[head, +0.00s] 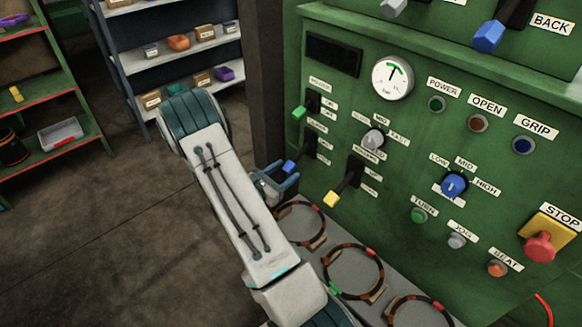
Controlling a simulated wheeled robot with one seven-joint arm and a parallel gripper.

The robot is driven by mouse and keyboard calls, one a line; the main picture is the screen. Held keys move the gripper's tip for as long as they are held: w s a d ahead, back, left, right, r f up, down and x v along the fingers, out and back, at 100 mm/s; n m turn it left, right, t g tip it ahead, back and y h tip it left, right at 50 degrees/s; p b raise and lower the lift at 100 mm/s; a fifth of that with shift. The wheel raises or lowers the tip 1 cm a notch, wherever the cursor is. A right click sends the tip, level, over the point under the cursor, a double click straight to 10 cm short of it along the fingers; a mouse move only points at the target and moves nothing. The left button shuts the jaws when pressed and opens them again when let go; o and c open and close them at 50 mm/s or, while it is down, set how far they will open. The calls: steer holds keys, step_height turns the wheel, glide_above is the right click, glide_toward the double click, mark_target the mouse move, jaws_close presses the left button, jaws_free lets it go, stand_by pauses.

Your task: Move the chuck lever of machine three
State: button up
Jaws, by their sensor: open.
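The green machine panel (400,95) carries several levers and knobs. On its left side are a green-tipped lever (299,112), a blue-tipped lever (290,166) and a yellow-tipped lever (331,199). The small labels beside them are too blurred to read, so I cannot tell which is the chuck lever. My gripper (287,174) is open at the panel's left side, with its fingers close to the blue tip. I cannot tell whether they touch it. My arm covers the area below and left of the gripper.
A red stop button (541,246) sits at the lower right. Several ring-shaped sleeves (353,270) lie on a grey ledge below the panel. Another panel with a blue-tipped lever (488,37) is above. Shelves stand at the left and back; floor (90,230) at left is clear.

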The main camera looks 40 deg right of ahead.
mark_target(291, 167)
steer(key=shift+w+d, duration=0.2)
steer(key=shift+d, duration=0.7)
steer(key=shift+w+d, duration=0.15)
steer(key=shift+d, duration=0.7)
jaws_close()
steer(key=shift+a+r, duration=0.1)
